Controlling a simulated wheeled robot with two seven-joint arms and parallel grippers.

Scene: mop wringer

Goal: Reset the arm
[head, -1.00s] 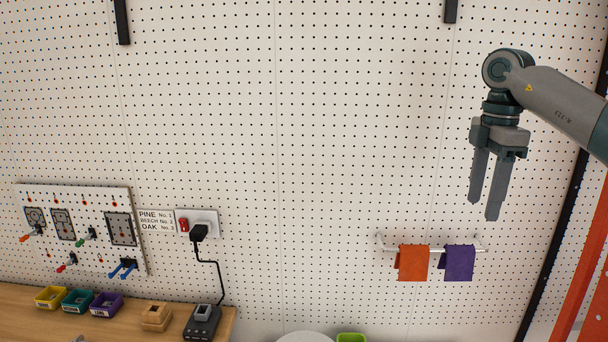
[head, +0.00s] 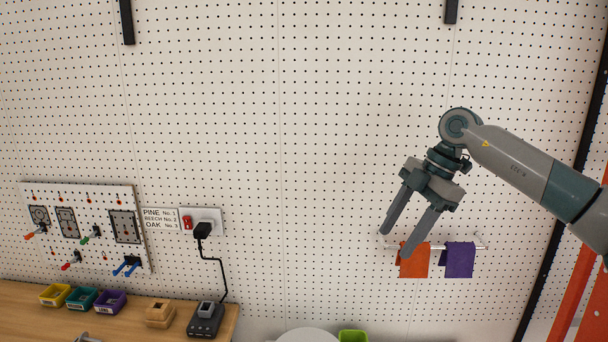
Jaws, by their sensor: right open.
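My right gripper (head: 402,244) hangs from my right arm, which comes in from the right edge in the head view. Its two fingers point down and to the left, spread apart and empty. The gripper overlaps part of the orange cloth in the picture; I cannot tell how far in front of it the fingers are. My left gripper is not in view. No mop or wringer can be made out.
An orange cloth (head: 415,263) and a purple cloth (head: 459,260) hang on a rail on the pegboard wall (head: 300,120). At left, a workbench (head: 30,318) carries small bins and a charger (head: 206,319). An orange frame stands at far right.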

